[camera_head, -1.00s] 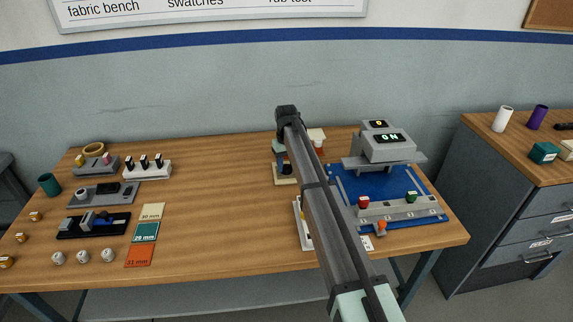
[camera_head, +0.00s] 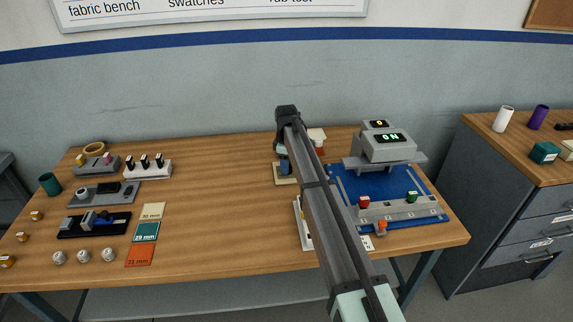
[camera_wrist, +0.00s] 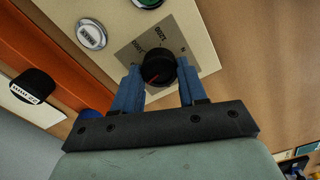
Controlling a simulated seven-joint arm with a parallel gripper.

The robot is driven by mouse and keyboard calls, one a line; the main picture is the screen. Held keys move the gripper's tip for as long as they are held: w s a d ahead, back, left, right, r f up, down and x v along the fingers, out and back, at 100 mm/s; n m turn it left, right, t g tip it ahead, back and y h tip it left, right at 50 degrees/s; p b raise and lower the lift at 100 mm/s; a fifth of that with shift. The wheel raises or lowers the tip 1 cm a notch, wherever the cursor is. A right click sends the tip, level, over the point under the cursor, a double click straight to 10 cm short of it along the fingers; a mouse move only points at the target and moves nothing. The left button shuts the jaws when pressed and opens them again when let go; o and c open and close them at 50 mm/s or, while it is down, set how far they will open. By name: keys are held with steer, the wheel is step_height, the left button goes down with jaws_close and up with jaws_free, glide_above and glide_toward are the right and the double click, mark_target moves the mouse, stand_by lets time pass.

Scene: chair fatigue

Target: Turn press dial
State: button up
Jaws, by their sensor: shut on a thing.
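The press dial (camera_wrist: 158,68) is a round black knob with a small red mark. It sits on a silver plate (camera_wrist: 128,52) with printed labels, on a cream panel. In the wrist view my gripper (camera_wrist: 159,72) has its two blue fingers on opposite sides of the dial, shut on it. In the head view my gripper (camera_head: 284,166) is low over a small cream base (camera_head: 287,181) behind my arm; the dial itself cannot be made out there.
A grey press with an "ON" display (camera_head: 390,145) stands to the right on a blue mat (camera_head: 345,180). The wrist view shows a silver button (camera_wrist: 91,34) and a black labelled knob (camera_wrist: 33,86) nearby. Fixtures and swatches lie at left; the table's middle (camera_head: 220,190) is clear.

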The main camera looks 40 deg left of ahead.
steer(key=shift+n, duration=1.1)
steer(key=o, duration=1.1)
steer(key=shift+c, duration=0.2)
step_height(320, 180, up, 14)
